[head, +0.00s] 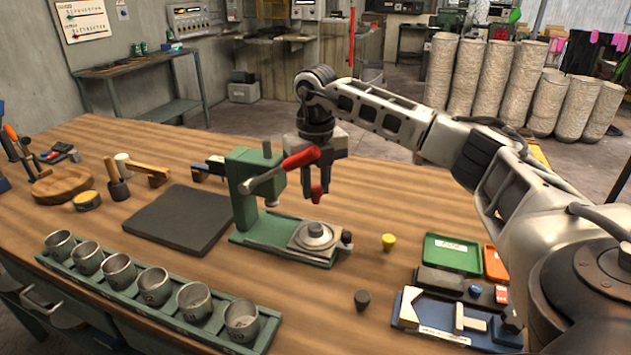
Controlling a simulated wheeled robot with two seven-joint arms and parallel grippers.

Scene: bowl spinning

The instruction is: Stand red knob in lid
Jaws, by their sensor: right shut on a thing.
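My right gripper (316,188) points down above the green press in the middle of the table. It is shut on the small red knob (316,194), whose lower end shows between the fingertips. Below it, a round silver metal piece with a raised centre, which looks like the lid (315,236), sits on the right end of the press base. The knob appears above this piece and apart from it. My left gripper is not in view.
The green press (243,190) has a red-handled lever (300,160) close to my right gripper. A yellow knob (388,242) and a dark knob (362,300) stand to the right. Several metal cups fill a green rack (110,290). A dark mat (180,218) lies left.

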